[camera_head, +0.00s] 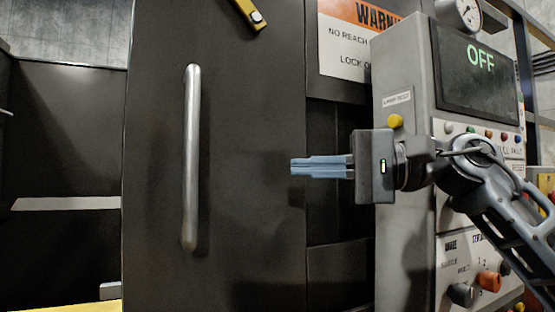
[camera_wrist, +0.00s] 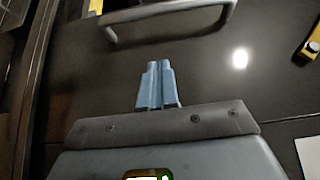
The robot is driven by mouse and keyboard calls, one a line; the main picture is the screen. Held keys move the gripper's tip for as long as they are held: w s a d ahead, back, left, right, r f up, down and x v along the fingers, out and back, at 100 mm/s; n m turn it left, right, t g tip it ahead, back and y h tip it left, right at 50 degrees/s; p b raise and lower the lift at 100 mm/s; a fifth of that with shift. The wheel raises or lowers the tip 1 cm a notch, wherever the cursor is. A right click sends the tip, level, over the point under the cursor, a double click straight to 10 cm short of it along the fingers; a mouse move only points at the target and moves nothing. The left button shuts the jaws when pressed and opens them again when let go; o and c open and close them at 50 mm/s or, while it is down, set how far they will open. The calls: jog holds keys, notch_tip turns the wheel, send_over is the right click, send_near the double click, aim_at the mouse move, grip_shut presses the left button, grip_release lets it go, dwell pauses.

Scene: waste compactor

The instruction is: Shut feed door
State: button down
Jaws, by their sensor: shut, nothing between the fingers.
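The feed door (camera_head: 240,130) is a dark panel with a long vertical metal handle (camera_head: 191,155) in the head view. To its left is a dark opening, so the door seems to stand open, though how far I cannot tell. My gripper (camera_head: 292,165) is shut and empty, its blue fingers pointing left in front of the door's right part, to the right of the handle. In the wrist view the fingers (camera_wrist: 155,65) point toward the handle (camera_wrist: 165,20), with a gap between them. Whether the fingertips touch the door panel (camera_wrist: 215,75) is unclear.
A grey control panel (camera_head: 405,220) with an OFF screen (camera_head: 478,65), knobs and buttons stands right, behind my arm. A warning sign (camera_head: 350,45) is behind the door's right edge. A yellow latch piece (camera_head: 240,12) is on the door's top. A yellow edge (camera_head: 70,306) runs lower left.

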jog(key=p, duration=0.3)
send_near(223, 168)
jog(key=s+a, duration=0.2)
jog(key=a, duration=0.4)
jog(key=s+a+p, duration=0.1)
jog(key=a+p, duration=0.1)
jog(key=shift+s+a, duration=0.25)
jog(key=shift+a, duration=0.15)
jog(key=shift+f, duration=0.1)
